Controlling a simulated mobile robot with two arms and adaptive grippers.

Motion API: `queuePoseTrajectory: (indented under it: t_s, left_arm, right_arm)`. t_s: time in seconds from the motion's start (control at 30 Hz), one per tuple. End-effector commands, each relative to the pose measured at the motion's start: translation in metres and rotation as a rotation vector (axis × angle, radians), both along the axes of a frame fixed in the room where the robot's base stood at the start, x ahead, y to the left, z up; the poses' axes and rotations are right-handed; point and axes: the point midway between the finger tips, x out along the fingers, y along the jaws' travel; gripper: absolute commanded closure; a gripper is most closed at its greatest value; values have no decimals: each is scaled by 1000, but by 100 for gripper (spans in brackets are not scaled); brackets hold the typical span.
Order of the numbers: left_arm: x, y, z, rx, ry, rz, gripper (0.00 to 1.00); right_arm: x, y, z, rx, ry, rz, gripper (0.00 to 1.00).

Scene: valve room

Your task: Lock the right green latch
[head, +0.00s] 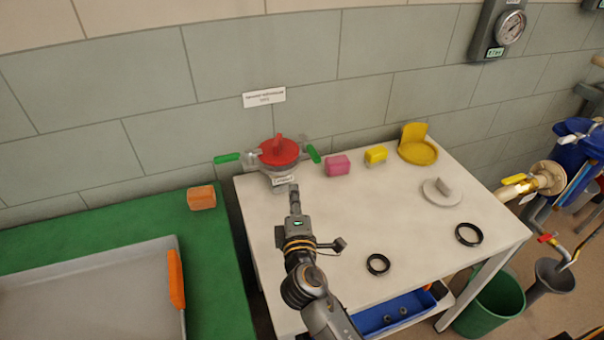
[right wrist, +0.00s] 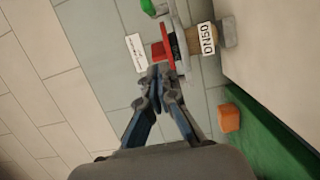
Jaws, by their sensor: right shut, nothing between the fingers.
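A valve fitting with a red lid (head: 279,152) stands at the back left of the white table. The right green latch (head: 314,154) is on the fitting's right side, slanting down to the right. The left green latch (head: 227,158) sticks out to the left, nearly level. My right gripper (head: 294,190) is shut and empty, in front of the fitting. In the right wrist view its fingertips (right wrist: 160,76) overlap the lower edge of the red lid (right wrist: 161,52); I cannot tell whether they touch. The right green latch (right wrist: 148,7) is partly cut off at the top there. My left gripper is not in view.
Pink (head: 338,165) and yellow (head: 376,155) blocks stand right of the fitting, with a yellow dish (head: 417,150) and grey disc (head: 441,192) farther right. Black rings (head: 378,264) lie nearer the front. An orange block (head: 201,197) sits on the green surface at left.

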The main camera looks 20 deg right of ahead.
Motion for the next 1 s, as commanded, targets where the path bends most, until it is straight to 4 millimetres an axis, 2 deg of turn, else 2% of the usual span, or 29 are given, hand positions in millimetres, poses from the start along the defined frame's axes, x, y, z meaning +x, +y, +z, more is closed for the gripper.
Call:
queuePoseTrajectory:
  t_s: [0.17, 0.3, 0.5, 0.7, 1.0]
  left_arm:
    - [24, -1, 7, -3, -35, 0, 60]
    - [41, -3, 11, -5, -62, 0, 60]
    - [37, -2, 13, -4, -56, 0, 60]
    - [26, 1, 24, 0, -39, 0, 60]
    - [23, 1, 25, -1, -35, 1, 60]
  right_arm:
    - [27, -6, 3, -3, -3, 0, 100]
    - [57, -13, 3, -2, -2, -2, 100]
    - [97, -22, 2, 0, -1, -2, 100]
    - [94, -51, 2, -1, 0, -2, 100]
    - [94, -61, 0, 2, 0, -1, 100]
